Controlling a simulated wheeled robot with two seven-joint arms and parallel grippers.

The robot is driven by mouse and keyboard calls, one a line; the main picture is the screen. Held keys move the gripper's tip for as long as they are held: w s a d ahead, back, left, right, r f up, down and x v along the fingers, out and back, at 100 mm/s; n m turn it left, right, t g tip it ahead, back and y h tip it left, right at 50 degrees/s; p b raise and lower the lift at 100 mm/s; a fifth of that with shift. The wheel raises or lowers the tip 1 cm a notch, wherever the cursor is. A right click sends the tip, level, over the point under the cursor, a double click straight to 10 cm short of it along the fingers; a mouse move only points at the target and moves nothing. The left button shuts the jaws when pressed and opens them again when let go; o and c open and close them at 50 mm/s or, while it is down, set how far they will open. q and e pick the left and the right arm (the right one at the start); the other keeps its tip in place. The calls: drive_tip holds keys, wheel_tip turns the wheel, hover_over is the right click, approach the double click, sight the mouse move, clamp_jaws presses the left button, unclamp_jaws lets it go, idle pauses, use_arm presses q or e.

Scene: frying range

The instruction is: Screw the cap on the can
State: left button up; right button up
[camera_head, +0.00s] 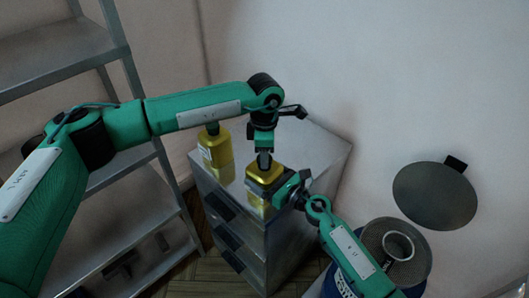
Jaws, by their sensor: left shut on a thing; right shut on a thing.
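A gold can (258,171) stands upright on the metal cabinet top. My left gripper (263,160) points straight down at the top of this can, its fingers shut around the small cap there. The cap is mostly hidden by the fingers, and I cannot tell how far it sits on the neck. My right gripper (281,188) comes in from the right, low against the can's side, and is shut on the can. Part of the can's right side is hidden by it.
A second gold can (216,150) with a dark top stands behind left on the cabinet (318,146). A metal shelf rack (60,52) stands at the left. At the right are a round grey lid (436,197) and a drum-like container (424,263). The cabinet's back right is clear.

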use_arm(q)
drive_tip(key=m, duration=2)
drive_tip(key=shift+m, duration=0.3)
drive_tip(key=m, duration=0.7)
drive_tip(key=o, duration=0.9)
drive_tip(key=shift+o, duration=0.2)
